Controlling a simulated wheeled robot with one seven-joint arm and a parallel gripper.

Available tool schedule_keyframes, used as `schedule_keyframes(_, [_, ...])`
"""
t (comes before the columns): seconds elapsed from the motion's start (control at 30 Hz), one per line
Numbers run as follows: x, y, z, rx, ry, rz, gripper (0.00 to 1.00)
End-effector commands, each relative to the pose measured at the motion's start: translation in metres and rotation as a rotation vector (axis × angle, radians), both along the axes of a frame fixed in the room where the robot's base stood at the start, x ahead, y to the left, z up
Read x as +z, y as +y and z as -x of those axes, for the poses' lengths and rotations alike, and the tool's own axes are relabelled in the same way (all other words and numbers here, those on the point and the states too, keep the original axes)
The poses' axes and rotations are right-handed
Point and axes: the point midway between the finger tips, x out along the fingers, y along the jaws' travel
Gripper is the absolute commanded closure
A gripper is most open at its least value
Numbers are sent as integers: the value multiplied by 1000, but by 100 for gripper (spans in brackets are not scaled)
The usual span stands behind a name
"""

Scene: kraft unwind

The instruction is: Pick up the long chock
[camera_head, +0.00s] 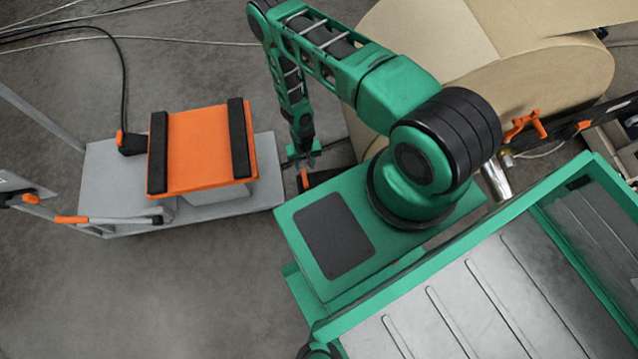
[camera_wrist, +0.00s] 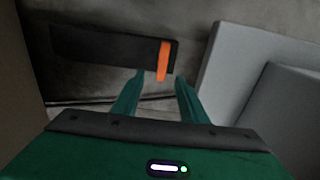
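The long chock (camera_wrist: 105,49) is a long black block with an orange band near its right end in the wrist view. It lies on the grey floor, and its lower edge slightly overlaps my left fingertip in the picture. My gripper (camera_wrist: 162,80) is open, with its green fingers apart and the orange band showing between their tips. I cannot tell how high the tips are above the chock. In the head view my gripper (camera_head: 304,157) points down beside the chock (camera_head: 322,177), which is mostly hidden by my arm and body.
A grey cart (camera_head: 250,197) carrying an orange plate (camera_head: 198,150) with black strips stands close left of my gripper. A large kraft roll (camera_head: 545,75) lies close on the right. Cables (camera_head: 122,75) run over the floor at the upper left. Open floor lies at the lower left.

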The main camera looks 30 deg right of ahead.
Motion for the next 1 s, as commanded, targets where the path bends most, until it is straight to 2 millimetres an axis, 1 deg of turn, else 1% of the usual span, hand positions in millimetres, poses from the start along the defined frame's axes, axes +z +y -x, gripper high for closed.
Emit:
schedule_keyframes(0.03, [-7,0,2,0,1,0,61])
schedule_keyframes(0.2, [-32,0,1,1,0,0,61])
schedule_keyframes(0.3, [-43,1,0,1,-1,0,61])
schedule_keyframes(0.57, [-58,2,0,1,1,1,61])
schedule_keyframes(0.8, [-90,7,0,2,1,2,61])
schedule_keyframes(0.9, [-99,7,-1,1,1,2,61])
schedule_keyframes(1.0, [-103,7,-1,1,0,1,61])
